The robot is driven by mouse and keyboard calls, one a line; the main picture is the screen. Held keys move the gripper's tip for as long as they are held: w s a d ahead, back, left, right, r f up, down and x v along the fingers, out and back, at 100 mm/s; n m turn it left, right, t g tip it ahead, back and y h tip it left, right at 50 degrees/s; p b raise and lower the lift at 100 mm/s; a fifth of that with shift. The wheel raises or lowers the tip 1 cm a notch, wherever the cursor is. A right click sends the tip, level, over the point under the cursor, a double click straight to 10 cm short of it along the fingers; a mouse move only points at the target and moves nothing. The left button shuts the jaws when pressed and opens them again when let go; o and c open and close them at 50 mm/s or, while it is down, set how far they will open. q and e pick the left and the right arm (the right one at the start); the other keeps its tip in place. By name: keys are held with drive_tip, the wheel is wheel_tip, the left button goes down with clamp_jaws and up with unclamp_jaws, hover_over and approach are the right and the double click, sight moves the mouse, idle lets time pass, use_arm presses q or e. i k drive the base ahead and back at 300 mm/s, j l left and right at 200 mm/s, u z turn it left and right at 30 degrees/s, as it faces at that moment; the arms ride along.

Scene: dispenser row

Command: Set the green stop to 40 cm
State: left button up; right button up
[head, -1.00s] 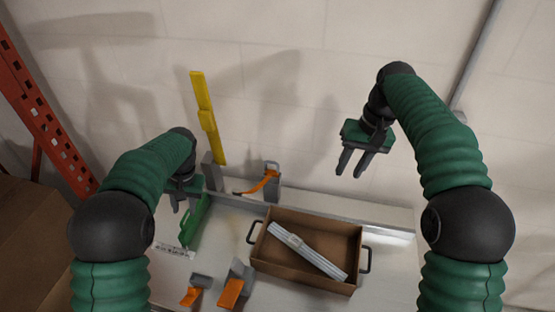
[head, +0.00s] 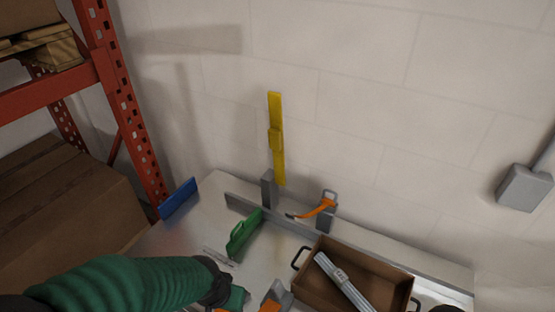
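The green stop (head: 243,232) stands on the light table against the long grey fence (head: 292,226), left of the tray. A pale strip with dark marks (head: 219,256) lies on the table in front of it; its numbers are too small to read. My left gripper (head: 236,298) is at the bottom edge, nearer to me than the stop and apart from it. Its fingers are not clearly visible.
A brown tray (head: 302,281) with grey bars (head: 344,282) stands right of the stop. Orange-handled clamps (head: 318,209) stand at the fence and near my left gripper. A yellow upright (head: 276,140) rises behind. A blue plate (head: 178,198) is at the table's left edge.

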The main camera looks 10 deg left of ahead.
sight(237, 241)
drive_tip(key=i+j+z, duration=0.15)
drive_tip(key=j+z, duration=0.15)
drive_tip(key=j, duration=0.3)
drive_tip(key=j+z, duration=0.35)
drive_tip(key=j, duration=0.3)
